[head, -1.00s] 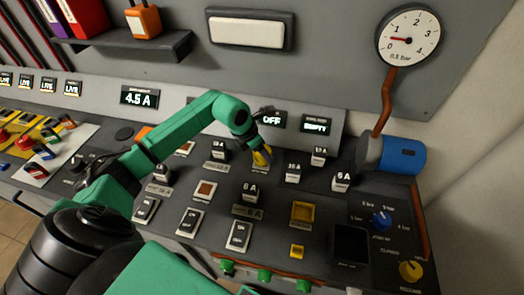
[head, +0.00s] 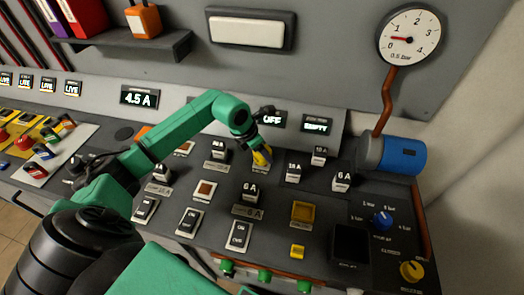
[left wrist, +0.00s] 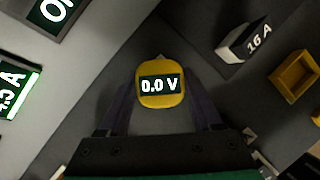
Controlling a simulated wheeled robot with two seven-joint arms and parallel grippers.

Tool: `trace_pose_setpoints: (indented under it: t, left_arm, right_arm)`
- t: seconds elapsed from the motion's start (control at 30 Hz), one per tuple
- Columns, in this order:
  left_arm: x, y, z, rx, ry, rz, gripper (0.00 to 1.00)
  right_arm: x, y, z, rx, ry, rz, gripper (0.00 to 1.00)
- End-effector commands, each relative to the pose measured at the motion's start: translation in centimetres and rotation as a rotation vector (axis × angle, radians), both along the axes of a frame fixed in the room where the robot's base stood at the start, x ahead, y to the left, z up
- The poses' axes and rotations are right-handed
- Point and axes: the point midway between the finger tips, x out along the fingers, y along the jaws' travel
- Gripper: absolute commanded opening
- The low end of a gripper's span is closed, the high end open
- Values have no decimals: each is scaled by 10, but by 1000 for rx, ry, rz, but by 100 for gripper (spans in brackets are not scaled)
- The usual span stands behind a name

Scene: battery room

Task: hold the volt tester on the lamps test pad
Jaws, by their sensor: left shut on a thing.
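The yellow volt tester (head: 262,157) is in my left gripper (head: 258,150), over the back middle of the dark sloping panel. In the left wrist view the tester (left wrist: 161,99) sits between the two dark fingers of the gripper (left wrist: 161,92), and its display reads 0.0 V. A small tip shows at its far end. I cannot tell whether that tip touches a surface. Square brown pads (head: 205,189) lie on the panel; their labels are too small to tell which is the lamps pad. My right gripper is not in view.
Upright fuse blocks marked 6 A (head: 250,192) and 16 A (head: 293,173) stand near the tester. A yellow open socket (head: 302,212) and rocker switches (head: 239,236) lie nearer the front. A blue cylinder (head: 403,155) and pressure gauge (head: 409,38) are at right.

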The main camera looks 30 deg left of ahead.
Motion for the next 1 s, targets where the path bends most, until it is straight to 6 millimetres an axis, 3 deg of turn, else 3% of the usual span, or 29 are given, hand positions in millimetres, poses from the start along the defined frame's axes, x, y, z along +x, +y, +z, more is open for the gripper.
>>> trace_pose_setpoints:
  t: [0.27,0.8,1.0]
  left_arm:
    - [-1,0,4,1,5,-1,22]
    - [0,0,60,0,0,-1,22]
    - [-1,0,71,1,3,0,22]
  right_arm:
    - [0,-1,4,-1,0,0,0]
    - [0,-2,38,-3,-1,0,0]
    - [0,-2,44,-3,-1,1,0]
